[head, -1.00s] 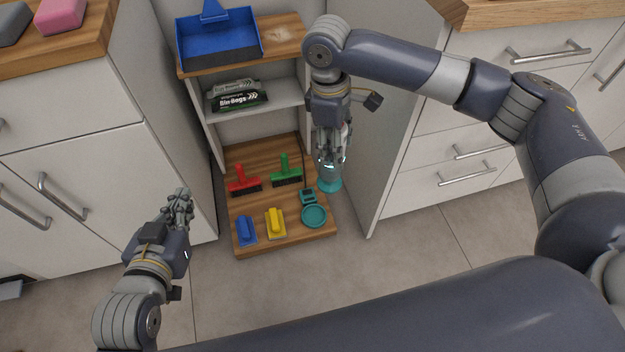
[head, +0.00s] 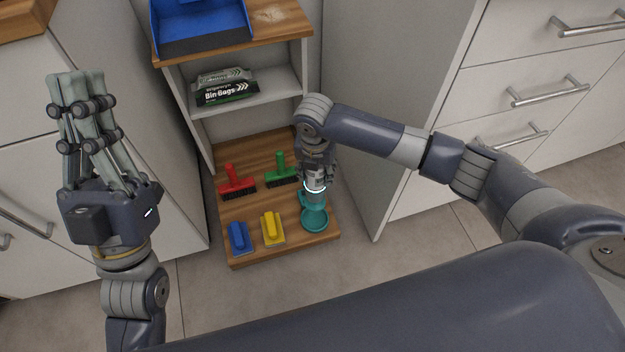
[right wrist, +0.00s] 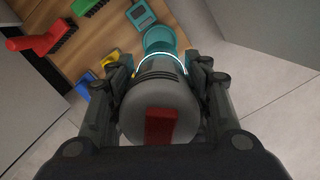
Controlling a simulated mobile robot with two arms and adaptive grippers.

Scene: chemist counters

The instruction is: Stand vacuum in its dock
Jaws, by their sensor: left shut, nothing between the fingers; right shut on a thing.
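The vacuum (head: 316,187) is a small grey cylinder with a light ring and teal lower end. My right gripper (head: 317,174) is shut around its body and holds it over the back part of the teal dock. In the right wrist view the vacuum (right wrist: 150,92) sits between both fingers, with a red patch on its near end. The dock (head: 315,222) has a round base at the lower shelf's right front corner. Its square upper part (right wrist: 141,14) shows beyond the vacuum. Whether the vacuum touches the dock is unclear. My left gripper (head: 77,85) is shut and empty, pointing up.
Bin bags (head: 225,92) lie above. A white cabinet side (head: 365,150) stands close on the right.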

